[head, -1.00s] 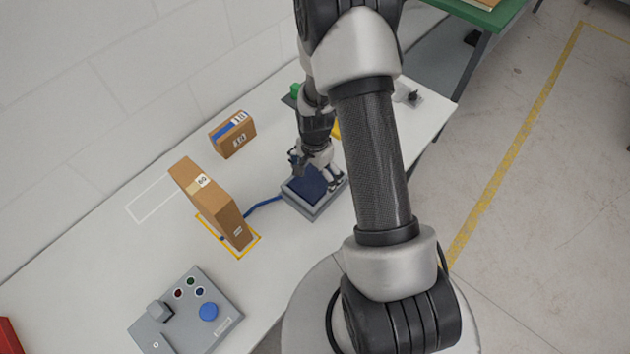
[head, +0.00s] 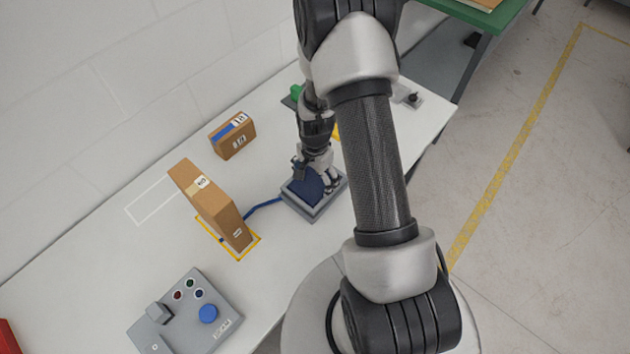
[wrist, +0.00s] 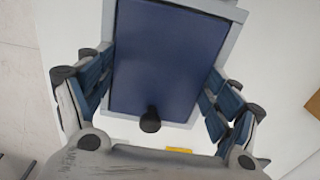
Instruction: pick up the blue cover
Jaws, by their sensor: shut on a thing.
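The blue cover (head: 303,188) is a dark blue panel at the grey square frame (head: 314,214) on the white table. It fills the middle of the wrist view (wrist: 165,60), with a black knob (wrist: 150,121) at its near edge. My gripper (head: 314,177) is down at the cover. In the wrist view, its blue-padded fingers (wrist: 160,78) stand on the cover's left and right sides and are shut on it. The head view shows the cover partly hidden by the fingers. I cannot tell how far it is clear of the frame.
A tall cardboard box (head: 210,203) stands left of the frame by a yellow outline, with a blue cable (head: 262,205) between them. A smaller box (head: 233,137) stands behind. A grey control panel (head: 185,312) is at the front left. The table's right edge is close.

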